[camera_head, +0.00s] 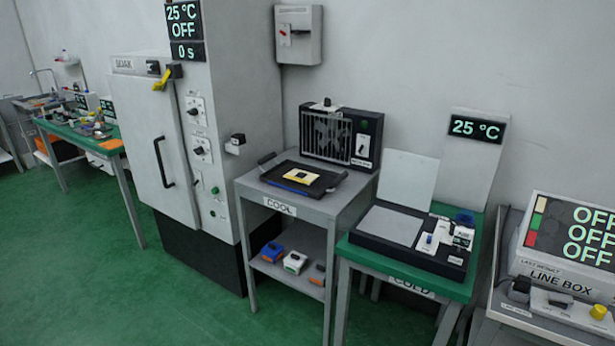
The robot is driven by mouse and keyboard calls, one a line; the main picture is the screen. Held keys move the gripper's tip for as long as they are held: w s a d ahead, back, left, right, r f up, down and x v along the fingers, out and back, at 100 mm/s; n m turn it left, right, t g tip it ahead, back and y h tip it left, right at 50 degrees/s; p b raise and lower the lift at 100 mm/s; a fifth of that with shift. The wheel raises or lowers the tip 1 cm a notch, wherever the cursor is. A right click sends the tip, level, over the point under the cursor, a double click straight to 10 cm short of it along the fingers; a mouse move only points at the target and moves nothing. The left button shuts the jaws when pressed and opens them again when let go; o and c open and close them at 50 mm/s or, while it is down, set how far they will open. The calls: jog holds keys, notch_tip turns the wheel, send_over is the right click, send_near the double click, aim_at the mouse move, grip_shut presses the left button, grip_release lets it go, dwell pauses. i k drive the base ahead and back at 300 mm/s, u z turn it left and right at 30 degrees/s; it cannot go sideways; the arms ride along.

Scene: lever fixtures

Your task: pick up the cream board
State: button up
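The cream board (302,176) is a small, pale yellow, flat piece with a darker mark near its middle. It lies in the black tray (325,189) on top of the grey cart labelled COOL, in the middle of the view. A blue edge shows along its front left side. The tray has a dark handle at each end. My gripper is not in view, and nothing is seen touching the board.
A black fan unit (341,136) stands behind the tray. A tall grey oven (160,135) is to the left. A green-topped COLD table (408,264) with an open-lidded device is to the right, beside the line box (565,250). Green floor in front is clear.

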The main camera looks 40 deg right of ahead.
aim_at(297, 175)
jog(key=u, duration=0.05)
jog(key=i, duration=1)
jog(key=z, duration=0.05)
